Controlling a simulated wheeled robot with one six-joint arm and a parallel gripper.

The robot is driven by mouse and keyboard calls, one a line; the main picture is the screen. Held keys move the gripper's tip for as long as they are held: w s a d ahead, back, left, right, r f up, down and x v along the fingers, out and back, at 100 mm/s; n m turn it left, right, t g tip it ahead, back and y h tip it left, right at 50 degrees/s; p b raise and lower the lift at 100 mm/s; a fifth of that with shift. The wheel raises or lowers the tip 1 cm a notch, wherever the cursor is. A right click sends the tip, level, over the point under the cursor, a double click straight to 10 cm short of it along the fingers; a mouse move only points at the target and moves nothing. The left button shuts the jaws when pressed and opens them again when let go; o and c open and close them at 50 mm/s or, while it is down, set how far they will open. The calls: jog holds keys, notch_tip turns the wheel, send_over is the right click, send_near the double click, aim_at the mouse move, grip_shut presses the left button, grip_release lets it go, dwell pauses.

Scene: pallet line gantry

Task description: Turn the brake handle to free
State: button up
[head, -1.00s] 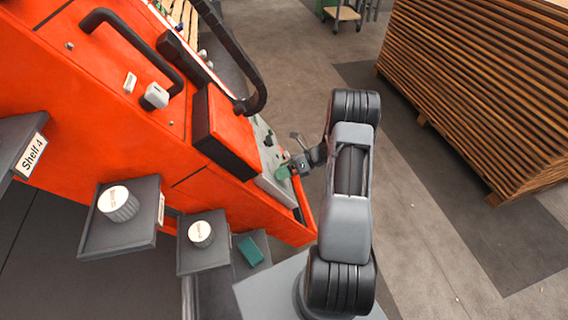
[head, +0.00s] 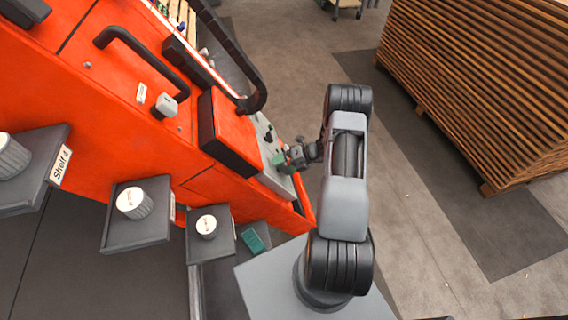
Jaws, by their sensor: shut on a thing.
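The grey control panel (head: 266,148) is on the lower right end of the orange machine (head: 205,165). My gripper (head: 284,160) is at this panel, with its fingers shut on a small green piece (head: 279,160) that touches or lies close against the panel face. The fingers and wrist cover part of the panel. I cannot tell whether the green piece belongs to the brake handle, and no handle can be clearly made out. A small dark knob (head: 268,135) shows on the panel just above my gripper.
Grey shelves jut from the machine, holding white-topped round knobs (head: 134,203) and a green block (head: 254,240). A black curved rail (head: 245,70) and an orange box (head: 228,132) stand out above the panel. A timber stack (head: 490,80) is at right, with clear floor between.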

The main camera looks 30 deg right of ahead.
jog(key=shift+m, duration=0.3)
dwell(0.4)
jog(key=o, duration=0.6)
jog(key=shift+d, duration=0.1)
jog(key=shift+o, duration=0.2)
jog(key=v, duration=1.3)
jog(key=shift+s+d+b, duration=0.2)
jog(key=shift+d+b, duration=0.15)
jog(key=shift+b, duration=0.05)
jog(key=shift+r, duration=0.15)
